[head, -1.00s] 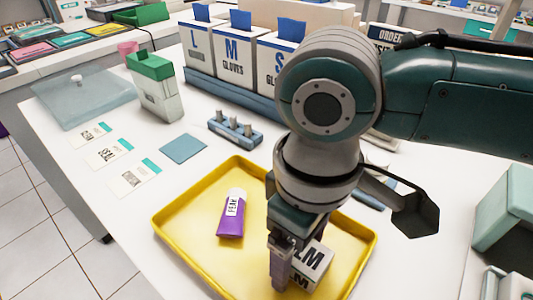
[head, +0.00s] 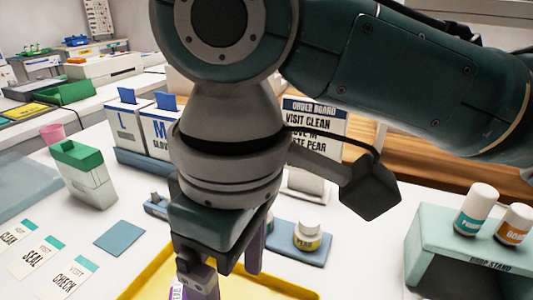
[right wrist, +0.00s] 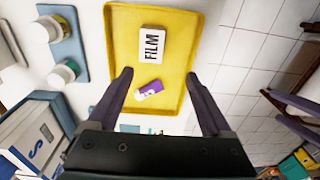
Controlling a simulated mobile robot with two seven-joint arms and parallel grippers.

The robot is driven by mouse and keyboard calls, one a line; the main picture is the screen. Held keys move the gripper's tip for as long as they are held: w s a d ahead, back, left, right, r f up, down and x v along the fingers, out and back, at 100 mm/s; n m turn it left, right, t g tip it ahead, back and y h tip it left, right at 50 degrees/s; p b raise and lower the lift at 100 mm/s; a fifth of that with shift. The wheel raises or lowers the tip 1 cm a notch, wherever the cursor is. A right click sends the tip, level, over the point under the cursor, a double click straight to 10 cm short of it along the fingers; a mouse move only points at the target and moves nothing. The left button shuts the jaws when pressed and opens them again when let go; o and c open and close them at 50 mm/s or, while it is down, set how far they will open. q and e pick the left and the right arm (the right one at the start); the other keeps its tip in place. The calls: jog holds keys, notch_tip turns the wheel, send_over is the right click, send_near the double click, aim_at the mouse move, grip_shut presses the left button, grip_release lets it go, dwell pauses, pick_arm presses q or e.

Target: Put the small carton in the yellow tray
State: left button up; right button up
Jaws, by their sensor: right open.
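The small white carton lettered FILM (right wrist: 152,44) lies inside the yellow tray (right wrist: 178,66), on its floor, in the right wrist view. The tray's far edge (head: 146,281) shows at the bottom of the head view, where the carton is out of sight. A purple tube (right wrist: 149,90) lies in the tray near the carton. My right gripper (right wrist: 158,76) is open and empty above the tray, apart from the carton. Its fingers (head: 228,277) also show in the head view. My left gripper is not in view.
Glove boxes (head: 158,130) stand behind the tray. A white box with a green lid (head: 84,175) and label cards (head: 40,256) are at left. A drop stand (head: 465,250) with bottles is at right. A small jar (head: 308,236) stands on a blue mat behind the tray.

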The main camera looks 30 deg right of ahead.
jog(key=s+a+f+m+t+y, duration=0.1)
jog(key=s+a+f+y, duration=0.1)
jog(key=s+a+y, duration=0.15)
jog(key=s+d+f+m+t+h, duration=0.1)
jog(key=s+d+m+h, duration=0.1)
jog(key=s+d, duration=0.2)
jog(key=s+d+f+m+t+h, duration=0.1)
jog(key=s+d, duration=0.3)
jog(key=d, duration=0.6)
jog(key=shift+f+m+h, duration=0.25)
jog(key=shift+m+h, duration=0.2)
jog(key=shift+m, duration=0.45)
